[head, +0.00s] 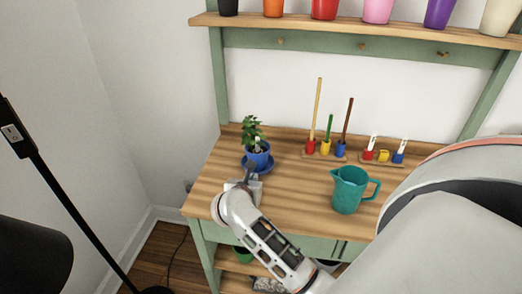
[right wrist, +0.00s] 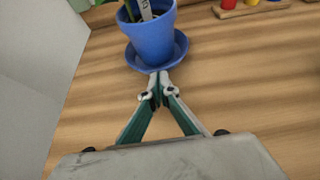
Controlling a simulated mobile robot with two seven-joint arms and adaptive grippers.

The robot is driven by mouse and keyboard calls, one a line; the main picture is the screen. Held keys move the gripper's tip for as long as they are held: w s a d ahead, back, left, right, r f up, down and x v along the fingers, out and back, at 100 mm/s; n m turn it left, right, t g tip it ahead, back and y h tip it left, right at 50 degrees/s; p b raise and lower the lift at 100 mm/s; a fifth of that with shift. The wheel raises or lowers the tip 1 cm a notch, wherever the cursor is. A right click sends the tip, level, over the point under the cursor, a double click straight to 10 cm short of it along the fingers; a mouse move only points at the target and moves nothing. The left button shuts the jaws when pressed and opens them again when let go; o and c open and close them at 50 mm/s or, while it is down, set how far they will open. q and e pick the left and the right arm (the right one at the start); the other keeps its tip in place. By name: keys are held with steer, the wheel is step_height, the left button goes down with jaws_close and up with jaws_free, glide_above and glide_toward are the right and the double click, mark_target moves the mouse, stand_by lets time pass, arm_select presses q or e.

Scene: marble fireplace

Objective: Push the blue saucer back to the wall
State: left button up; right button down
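The blue saucer (head: 270,167) lies on the wooden bench top, left of the middle, some way in front of the back board. A blue pot (head: 260,159) with a leafy green plant (head: 251,130) and a white label stands on it. In the right wrist view the saucer (right wrist: 181,50) shows as a rim around the pot (right wrist: 152,40). My right gripper (head: 250,172) is shut and empty, and its fingertips (right wrist: 159,76) are at the saucer's near rim. I cannot tell if they touch. My left gripper is not in view.
A teal jug (head: 347,190) stands to the right on the bench (head: 295,195). Holders with colored tools (head: 325,147) and small pots (head: 383,155) sit along the back. The wood behind the saucer looks clear. Colored pots stand on a high shelf (head: 350,29).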

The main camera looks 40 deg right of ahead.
mark_target(256, 168)
steer(key=shift+w+d+b, duration=0.4)
steer(key=shift+w+d, duration=0.6)
steer(key=shift+d, duration=0.15)
steer(key=shift+w+d+b, duration=0.4)
steer(key=shift+w+d, duration=0.4)
steer(key=shift+d, duration=0.15)
steer(key=shift+w+d+b, duration=0.6)
steer(key=shift+w+d, duration=0.75)
steer(key=shift+d, duration=0.25)
steer(key=shift+s+a+p, duration=0.35)
steer(key=shift+s+a, duration=0.4)
steer(key=shift+a, duration=0.2)
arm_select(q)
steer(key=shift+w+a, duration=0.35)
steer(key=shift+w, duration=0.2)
arm_select(e)
steer(key=shift+s+a, duration=0.85)
steer(key=shift+a, duration=0.15)
arm_select(q)
steer(key=shift+p, duration=0.3)
